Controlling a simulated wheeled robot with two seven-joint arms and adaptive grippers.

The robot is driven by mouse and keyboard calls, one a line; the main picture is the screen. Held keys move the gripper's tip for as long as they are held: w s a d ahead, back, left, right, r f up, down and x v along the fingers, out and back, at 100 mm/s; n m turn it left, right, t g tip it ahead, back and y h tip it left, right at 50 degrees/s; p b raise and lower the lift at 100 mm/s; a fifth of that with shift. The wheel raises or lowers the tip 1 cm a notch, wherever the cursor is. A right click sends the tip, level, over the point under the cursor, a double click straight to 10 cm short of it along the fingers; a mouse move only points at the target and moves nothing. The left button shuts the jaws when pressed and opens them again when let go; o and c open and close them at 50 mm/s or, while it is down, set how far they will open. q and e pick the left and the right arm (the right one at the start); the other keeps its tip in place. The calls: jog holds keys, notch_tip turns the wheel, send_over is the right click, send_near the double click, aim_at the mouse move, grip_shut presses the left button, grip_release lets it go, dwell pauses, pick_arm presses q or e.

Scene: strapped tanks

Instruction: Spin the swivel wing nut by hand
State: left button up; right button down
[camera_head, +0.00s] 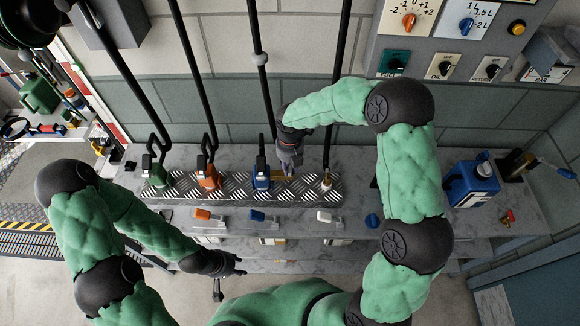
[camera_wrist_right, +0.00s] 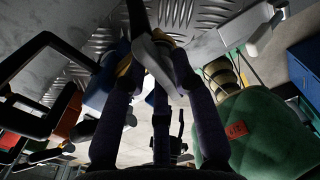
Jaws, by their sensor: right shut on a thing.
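My right gripper (camera_head: 288,168) reaches down over the checkered metal strip, just right of the blue nozzle (camera_head: 262,175). In the right wrist view its dark fingers (camera_wrist_right: 155,60) close around a pale grey piece (camera_wrist_right: 152,48), which looks like the swivel wing nut. The fingers hide most of it, and its wings cannot be made out clearly. In the head view the wing nut is hidden under the gripper. My left gripper (camera_head: 240,265) is low and apart from the nozzles, over the front edge of the shelves, with its fingers spread and empty.
Green (camera_head: 156,178), orange (camera_head: 209,176) and pale (camera_head: 326,181) nozzles stand along the checkered strip (camera_head: 185,190), with black hoses rising behind. A blue can (camera_head: 472,184) stands right. A control panel (camera_head: 450,40) is on the wall.

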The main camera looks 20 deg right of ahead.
dwell(0.3)
jog(key=shift+w+m, duration=0.1)
jog(key=shift+m, duration=1.3)
jog(key=shift+m, duration=1.4)
jog(key=shift+m, duration=1.4)
